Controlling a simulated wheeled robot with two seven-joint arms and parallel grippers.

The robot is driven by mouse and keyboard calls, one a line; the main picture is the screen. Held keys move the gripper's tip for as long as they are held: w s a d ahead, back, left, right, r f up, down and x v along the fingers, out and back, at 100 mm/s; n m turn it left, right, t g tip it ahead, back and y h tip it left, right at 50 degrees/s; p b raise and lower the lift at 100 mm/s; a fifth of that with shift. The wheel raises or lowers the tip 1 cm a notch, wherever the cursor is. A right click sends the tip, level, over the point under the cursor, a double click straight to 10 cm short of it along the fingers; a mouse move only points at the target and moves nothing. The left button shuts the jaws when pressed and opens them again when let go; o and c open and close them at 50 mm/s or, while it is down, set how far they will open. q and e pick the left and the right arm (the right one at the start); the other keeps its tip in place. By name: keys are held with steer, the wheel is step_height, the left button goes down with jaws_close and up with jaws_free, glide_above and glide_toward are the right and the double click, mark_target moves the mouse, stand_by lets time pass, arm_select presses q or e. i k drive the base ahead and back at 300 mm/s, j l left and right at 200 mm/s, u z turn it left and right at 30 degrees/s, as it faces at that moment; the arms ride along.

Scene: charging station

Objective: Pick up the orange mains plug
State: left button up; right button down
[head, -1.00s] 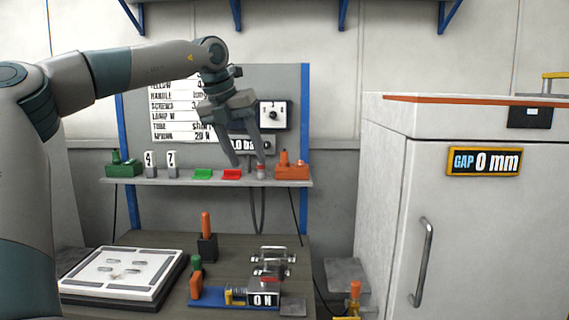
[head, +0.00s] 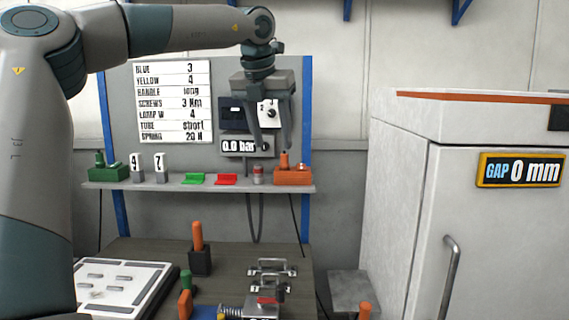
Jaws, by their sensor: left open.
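An orange block with an upright orange peg (head: 292,176) sits at the right end of the wall shelf. Another upright orange piece (head: 365,311) shows at the bottom edge, right of the bench, mostly cut off. I cannot tell for sure which orange thing is the mains plug. My left gripper (head: 272,148) is open and points down in front of the panel, just above the shelf. In the picture, its right fingertip is close to the peg of the orange block; contact cannot be told. My right gripper is not in view.
The shelf (head: 160,186) also holds a green block (head: 109,173), number tags, green and red pieces and a small cylinder (head: 258,175). Below are a black holder with an orange handle (head: 197,236), a white tray (head: 125,266) and metal clamps. A white cabinet (head: 400,200) stands right.

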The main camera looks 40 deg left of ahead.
mark_target(283, 165)
steer(key=i+j, duration=0.75)
steer(key=j, duration=0.25)
steer(key=i+j, duration=0.4)
steer(key=j, duration=0.1)
